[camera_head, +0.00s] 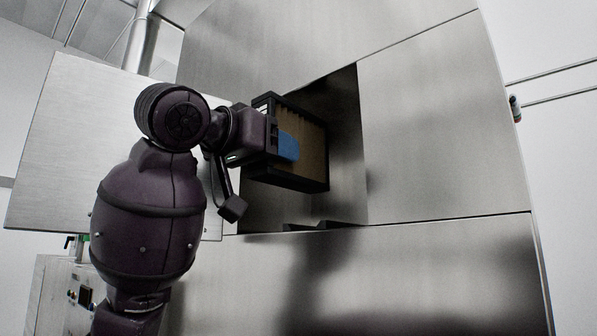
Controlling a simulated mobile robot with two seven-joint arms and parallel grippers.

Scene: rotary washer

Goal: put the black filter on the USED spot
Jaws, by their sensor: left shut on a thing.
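My left gripper (272,137) is shut on a black-framed filter (308,150) with a tan pleated face and a blue patch near the gripper. The filter is tilted and sits at the mouth of a square opening (347,130) in the metal washer. I cannot tell how far inside the opening it is. My left arm comes up from the lower left and hides part of the opening's left side. The USED spot and my right gripper are not in view.
An open metal door (75,140) stands left of the opening, behind my arm. Flat steel panels (430,120) surround the opening. A dark bracket (315,225) lies along its lower edge. A control box with buttons (75,295) is at the lower left.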

